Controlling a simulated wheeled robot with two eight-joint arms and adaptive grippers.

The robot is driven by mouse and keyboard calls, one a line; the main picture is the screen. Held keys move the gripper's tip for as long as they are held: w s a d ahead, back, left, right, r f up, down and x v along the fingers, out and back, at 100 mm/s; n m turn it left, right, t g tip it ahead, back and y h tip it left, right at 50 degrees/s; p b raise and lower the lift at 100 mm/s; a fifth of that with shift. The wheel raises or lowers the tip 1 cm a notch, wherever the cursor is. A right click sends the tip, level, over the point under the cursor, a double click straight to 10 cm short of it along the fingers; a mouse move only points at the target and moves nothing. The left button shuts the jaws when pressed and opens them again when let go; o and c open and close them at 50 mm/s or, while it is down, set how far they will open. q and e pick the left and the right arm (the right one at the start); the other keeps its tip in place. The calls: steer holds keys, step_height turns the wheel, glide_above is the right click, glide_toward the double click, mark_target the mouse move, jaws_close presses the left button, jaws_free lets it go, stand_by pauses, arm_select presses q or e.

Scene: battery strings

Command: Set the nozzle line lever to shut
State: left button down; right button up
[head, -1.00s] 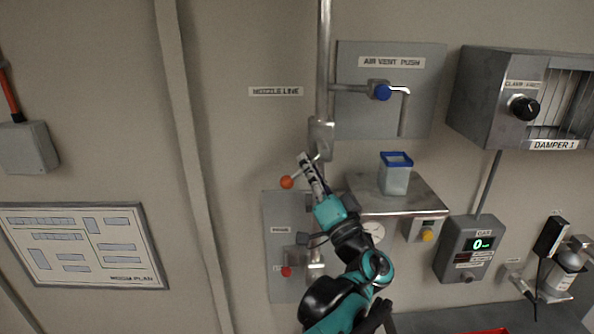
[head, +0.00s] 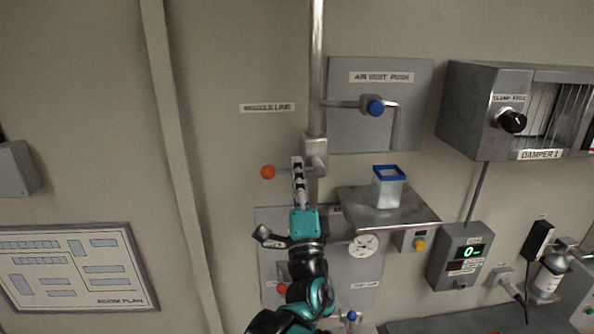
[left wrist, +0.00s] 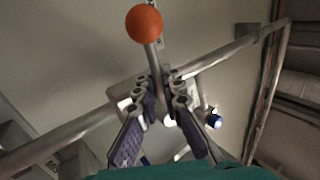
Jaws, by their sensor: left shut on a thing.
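The nozzle line lever is a thin metal rod ending in an orange ball knob (head: 268,172). It sticks out to the left from a valve body (head: 315,152) on the vertical pipe, under the NOZZLE LINE label (head: 267,108). The lever stands roughly crosswise to the pipe. My left gripper (head: 298,168) is shut on the lever's rod, between knob and valve. In the left wrist view the knob (left wrist: 144,24) shows beyond the fingers (left wrist: 163,92), with the rod running between them. My right gripper is not in view.
An air vent panel with a blue knob (head: 375,107) is to the right of the pipe. A metal shelf (head: 415,208) holding a blue-rimmed container (head: 388,187) juts out at lower right. Another red knob (head: 282,288) is below, near my arm. The wall left of the lever is clear.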

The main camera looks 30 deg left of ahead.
arm_select(q)
steer(key=shift+r+m, duration=0.1)
steer(key=shift+m, duration=0.3)
steer(key=c, duration=1.6)
jaws_free()
steer(key=v, duration=1.2)
steer(key=shift+a, duration=0.15)
